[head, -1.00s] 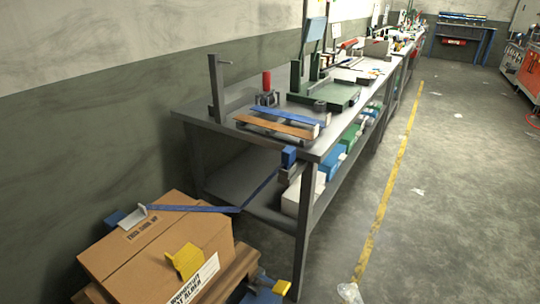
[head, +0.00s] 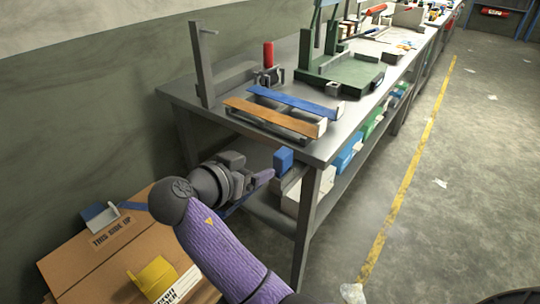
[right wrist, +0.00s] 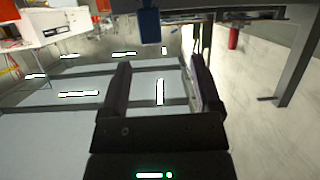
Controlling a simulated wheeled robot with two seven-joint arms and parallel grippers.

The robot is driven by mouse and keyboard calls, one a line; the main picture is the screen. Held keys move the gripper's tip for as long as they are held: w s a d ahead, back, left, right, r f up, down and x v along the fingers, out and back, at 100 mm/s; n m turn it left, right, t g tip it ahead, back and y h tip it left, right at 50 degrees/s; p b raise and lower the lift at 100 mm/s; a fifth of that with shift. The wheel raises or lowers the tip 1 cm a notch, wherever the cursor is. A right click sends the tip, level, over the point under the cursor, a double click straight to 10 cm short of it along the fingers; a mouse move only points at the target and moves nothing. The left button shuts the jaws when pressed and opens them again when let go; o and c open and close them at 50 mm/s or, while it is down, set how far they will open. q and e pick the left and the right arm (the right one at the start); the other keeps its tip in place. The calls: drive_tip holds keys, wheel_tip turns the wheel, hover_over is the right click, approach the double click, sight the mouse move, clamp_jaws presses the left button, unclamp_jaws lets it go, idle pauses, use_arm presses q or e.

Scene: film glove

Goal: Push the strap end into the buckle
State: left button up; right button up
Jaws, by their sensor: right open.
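I cannot tell which part is the buckle or the strap end. My right gripper (head: 252,169) is open, left of the blue block and apart from it. In the right wrist view its fingers (right wrist: 157,75) are spread. My left gripper is out of view.
The carton (head: 120,255) with a yellow piece (head: 153,275) stands at lower left. The bench (head: 225,126) carries blue and orange bars (head: 270,116), a grey post (head: 201,65) and a green fixture (head: 345,75). The floor right of the bench is mostly clear.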

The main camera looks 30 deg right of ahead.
sight(277, 158)
drive_tip(key=shift+m, duration=0.4)
drive_tip(key=b+x, duration=0.1)
drive_tip(key=x, duration=0.2)
drive_tip(key=b+x, duration=0.1)
drive_tip(key=x, duration=0.2)
drive_tip(key=s+b+x, duration=0.1)
drive_tip(key=x, duration=0.2)
drive_tip(key=shift+d+r, duration=0.35)
drive_tip(key=shift+d, duration=0.15)
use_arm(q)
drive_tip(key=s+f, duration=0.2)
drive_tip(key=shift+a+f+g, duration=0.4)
use_arm(e)
drive_tip(key=shift+r, duration=0.1)
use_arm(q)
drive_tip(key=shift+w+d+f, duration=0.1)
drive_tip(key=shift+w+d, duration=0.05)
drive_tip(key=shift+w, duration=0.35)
use_arm(e)
clamp_jaws()
